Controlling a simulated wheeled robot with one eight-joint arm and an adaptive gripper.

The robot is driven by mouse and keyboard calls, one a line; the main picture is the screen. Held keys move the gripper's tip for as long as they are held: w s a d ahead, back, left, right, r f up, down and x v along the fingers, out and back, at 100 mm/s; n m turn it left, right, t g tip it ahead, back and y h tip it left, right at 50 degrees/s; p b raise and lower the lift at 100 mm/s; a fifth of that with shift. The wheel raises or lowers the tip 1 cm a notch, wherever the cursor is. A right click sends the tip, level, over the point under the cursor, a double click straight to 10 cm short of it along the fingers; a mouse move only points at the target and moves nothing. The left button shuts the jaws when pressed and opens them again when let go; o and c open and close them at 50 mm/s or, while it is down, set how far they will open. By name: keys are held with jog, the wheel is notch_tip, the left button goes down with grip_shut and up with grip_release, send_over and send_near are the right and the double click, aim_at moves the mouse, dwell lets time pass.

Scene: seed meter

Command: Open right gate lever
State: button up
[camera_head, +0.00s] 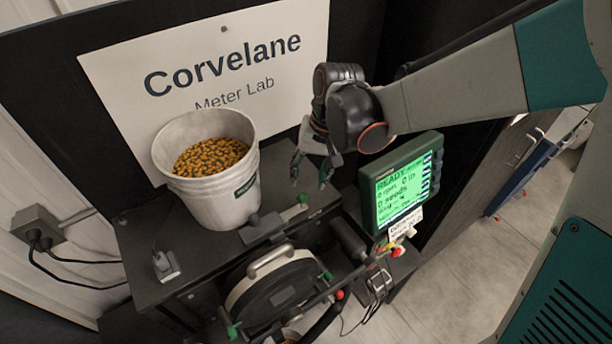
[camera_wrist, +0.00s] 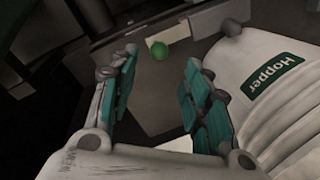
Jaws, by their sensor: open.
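A short lever with a green knob (camera_head: 302,199) sticks out to the right of the hopper on the dark bench top. I cannot read a label marking it as the right gate lever. In the wrist view a green knob (camera_wrist: 158,51) on a pale bar shows beyond my fingertips, roughly centred in the gap between them. My gripper (camera_head: 311,172) points down above and close to this lever, open and empty. Its two teal-padded fingers (camera_wrist: 161,72) stand apart in the wrist view. No contact with the knob is visible.
The white hopper bucket (camera_head: 205,187) of seeds stands close left of my gripper. The green-lit display (camera_head: 402,190) is close on the right. The round seed meter (camera_head: 277,290) with its handle sits below. A Corvelane sign (camera_head: 210,55) stands behind.

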aim_at(303, 194)
jog(key=f+b, duration=0.1)
jog(key=f, duration=0.2)
jog(key=a+f+b, duration=0.1)
jog(key=f+b, duration=0.1)
jog(key=f, duration=0.2)
jog(key=a+f+b, duration=0.1)
jog(key=f+b, duration=0.1)
jog(key=f, duration=0.1)
jog(key=shift+f, duration=0.15)
jog(key=shift+w, duration=0.1)
jog(key=shift+b, duration=0.3)
grip_shut()
